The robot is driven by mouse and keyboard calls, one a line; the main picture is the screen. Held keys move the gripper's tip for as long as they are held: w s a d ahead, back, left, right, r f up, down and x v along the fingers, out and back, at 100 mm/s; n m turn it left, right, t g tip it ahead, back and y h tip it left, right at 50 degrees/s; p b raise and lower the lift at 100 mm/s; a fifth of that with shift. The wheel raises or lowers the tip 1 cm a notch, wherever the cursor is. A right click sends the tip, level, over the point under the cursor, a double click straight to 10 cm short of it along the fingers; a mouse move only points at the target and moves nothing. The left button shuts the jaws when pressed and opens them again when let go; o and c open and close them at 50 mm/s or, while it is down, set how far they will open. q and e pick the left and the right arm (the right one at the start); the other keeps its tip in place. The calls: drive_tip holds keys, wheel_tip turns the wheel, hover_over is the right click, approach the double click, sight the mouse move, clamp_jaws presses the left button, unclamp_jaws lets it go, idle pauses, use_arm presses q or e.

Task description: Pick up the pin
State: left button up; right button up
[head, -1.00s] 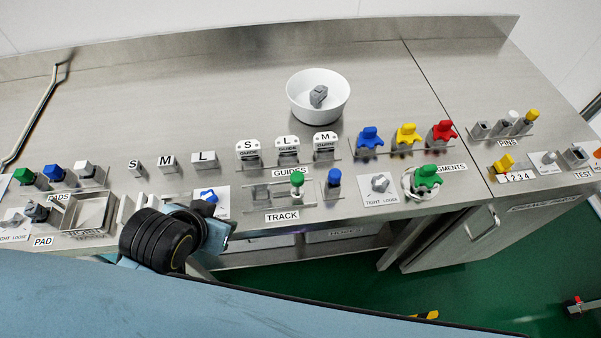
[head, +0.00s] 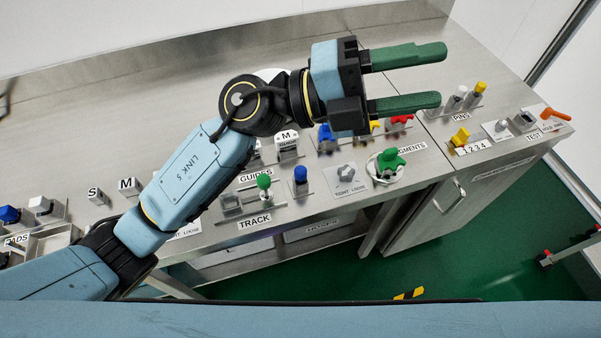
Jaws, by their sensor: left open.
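The rack labelled PINS (head: 460,117) stands at the right part of the metal counter. In it are a white-topped pin (head: 461,92) and a yellow-topped pin (head: 480,89), both upright, with a grey holder piece to their left. My left gripper (head: 442,76) is open and empty, its two green fingers pointing right. In the picture its fingertips lie just left of the pins, and it looks to be held above the counter. My right gripper does not show.
A yellow piece (head: 460,136) sits by the 1 2 3 4 label, with a TEST station (head: 523,120) and orange handle (head: 555,115) further right. A green piece (head: 390,162) stands near the front edge. My arm hides most of the white bowl.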

use_arm(q)
wheel_tip(320, 180, down, 8)
drive_tip(key=s+d+m+g+y, duration=0.2)
drive_tip(key=m+g+y, duration=0.1)
drive_tip(key=m+y, duration=0.3)
drive_tip(key=n+t+y, duration=0.2)
drive_tip(key=t+y, duration=0.2)
drive_tip(key=y, duration=1.1)
hover_over(301, 170)
wheel_tip(301, 170, down, 8)
drive_tip(key=f, duration=0.7)
drive_tip(key=shift+s+a+f, duration=0.1)
drive_tip(key=shift+a+f, duration=0.05)
drive_tip(key=shift+a, duration=0.05)
drive_tip(key=shift+d+f+p, duration=0.15)
drive_tip(key=shift+f+p, duration=0.2)
drive_tip(key=shift+f, duration=2.7)
drive_tip(key=shift+c, duration=0.3)
clamp_jaws()
